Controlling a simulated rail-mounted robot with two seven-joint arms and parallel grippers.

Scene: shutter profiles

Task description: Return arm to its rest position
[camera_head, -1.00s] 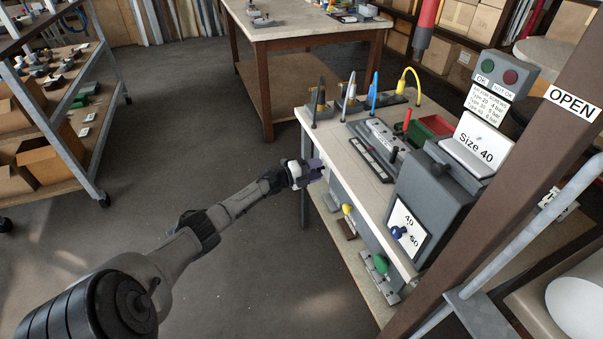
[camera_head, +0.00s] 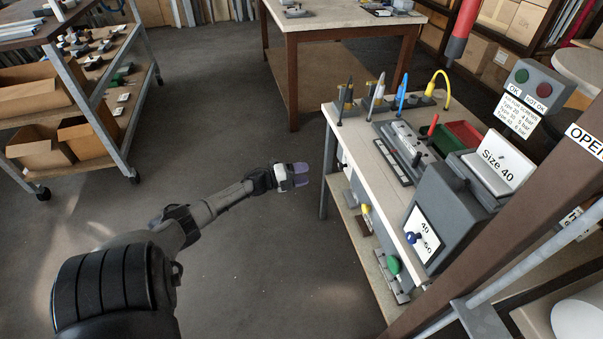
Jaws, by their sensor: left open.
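My left arm reaches in from the lower left over the bare floor. Its gripper (camera_head: 301,175) is open, with purple fingertips pointing right and nothing seen between them. It is left of the workbench (camera_head: 345,125), with a gap of floor between the fingertips and the bench's front leg. My right arm and gripper do not show.
A wheeled shelf rack (camera_head: 113,120) stands at left. A second table (camera_head: 340,22) is behind. Floor around my arm is clear.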

